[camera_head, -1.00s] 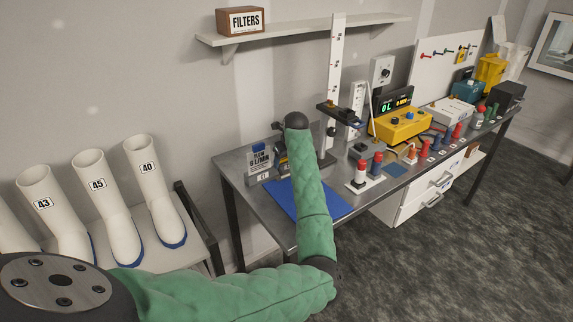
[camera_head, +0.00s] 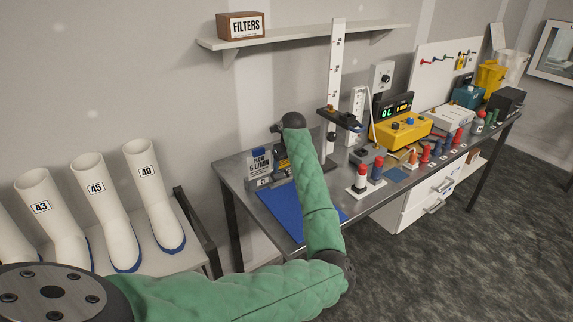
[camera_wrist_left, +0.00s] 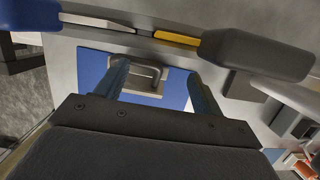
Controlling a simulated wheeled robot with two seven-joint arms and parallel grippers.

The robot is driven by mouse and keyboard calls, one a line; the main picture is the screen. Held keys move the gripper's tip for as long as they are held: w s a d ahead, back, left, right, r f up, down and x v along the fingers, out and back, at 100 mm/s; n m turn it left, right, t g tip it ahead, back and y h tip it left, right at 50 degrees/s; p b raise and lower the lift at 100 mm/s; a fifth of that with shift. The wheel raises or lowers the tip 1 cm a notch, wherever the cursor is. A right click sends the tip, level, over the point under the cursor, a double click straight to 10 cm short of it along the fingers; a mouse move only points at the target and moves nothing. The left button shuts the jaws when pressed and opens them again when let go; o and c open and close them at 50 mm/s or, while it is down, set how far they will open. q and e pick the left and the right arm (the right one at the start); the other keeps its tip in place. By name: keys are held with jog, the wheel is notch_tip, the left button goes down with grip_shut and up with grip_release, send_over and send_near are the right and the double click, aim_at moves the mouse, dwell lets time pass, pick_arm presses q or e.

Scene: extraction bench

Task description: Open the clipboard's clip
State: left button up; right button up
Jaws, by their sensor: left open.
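My left gripper shows from behind in the head view (camera_head: 278,132), above the left end of the bench. Its fingers are hidden there. In the left wrist view my left gripper (camera_wrist_left: 160,88) is open, its two blue-grey fingers spread apart with nothing held. Between and beyond them lies a grey rectangular framed piece (camera_wrist_left: 150,76) over a blue sheet (camera_wrist_left: 92,66); I cannot tell whether it is the clipboard's clip. I cannot make out the clipboard for certain in either view. My right gripper is not in view.
A flow card (camera_head: 260,166) stands beside the gripper at the bench's left end. A blue mat (camera_head: 284,214) lies in front. In the wrist view a dark rounded object (camera_wrist_left: 262,54) lies close to the fingers.

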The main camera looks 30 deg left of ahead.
aim_at(288, 175)
pick_arm(q)
jog(key=shift+r+p, duration=0.35)
jog(key=shift+r, duration=0.4)
jog(key=p+v, duration=0.1)
jog(key=v, duration=0.6)
dwell(0.3)
dwell(0.6)
